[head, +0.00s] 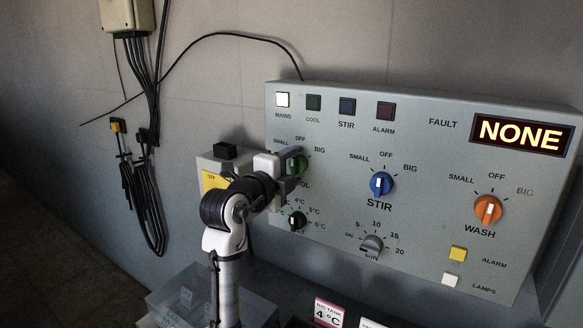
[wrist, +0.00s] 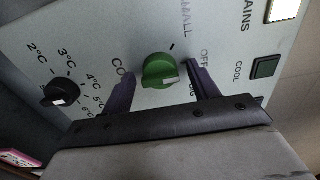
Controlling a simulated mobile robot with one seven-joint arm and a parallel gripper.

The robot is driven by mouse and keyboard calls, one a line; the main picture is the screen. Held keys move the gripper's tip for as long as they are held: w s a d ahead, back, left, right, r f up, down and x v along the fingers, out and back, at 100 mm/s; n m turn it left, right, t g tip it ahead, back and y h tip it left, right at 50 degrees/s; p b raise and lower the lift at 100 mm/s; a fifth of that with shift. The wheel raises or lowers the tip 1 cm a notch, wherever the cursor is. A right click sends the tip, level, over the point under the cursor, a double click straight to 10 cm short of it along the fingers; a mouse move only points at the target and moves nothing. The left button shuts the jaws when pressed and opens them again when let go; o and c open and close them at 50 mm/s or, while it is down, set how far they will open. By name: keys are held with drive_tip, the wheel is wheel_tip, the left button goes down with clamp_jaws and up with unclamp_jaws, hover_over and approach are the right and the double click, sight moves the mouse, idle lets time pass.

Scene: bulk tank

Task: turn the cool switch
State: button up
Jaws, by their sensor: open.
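The cool switch is a green rotary knob (head: 297,164) at the panel's upper left, marked SMALL, OFF and BIG. In the wrist view the green knob (wrist: 159,70) sits between the two fingertips of my gripper (wrist: 163,88). One dark finger is on each side of it, with small gaps apparent; I cannot tell whether either touches. The knob has a white mark, but its exact setting is hard to read. In the head view my gripper (head: 291,170) is open and partly covers the knob and its COOL label.
A black temperature knob (head: 297,221) lies just below. The blue STIR knob (head: 381,184), a grey timer knob (head: 372,244) and the orange WASH knob (head: 488,210) are to the right. The MAINS lamp (head: 283,100) is lit; the COOL lamp (head: 313,103) looks dark. The display (head: 521,135) reads NONE.

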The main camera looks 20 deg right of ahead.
drive_tip(key=c, duration=1)
drive_tip(key=shift+o, duration=0.2)
drive_tip(key=n, duration=0.4)
drive_tip(key=shift+n+b, duration=0.4)
drive_tip(key=shift+n, duration=2.6)
drive_tip(key=o, duration=1)
drive_tip(key=shift+c, duration=0.2)
drive_tip(key=shift+a, duration=0.1)
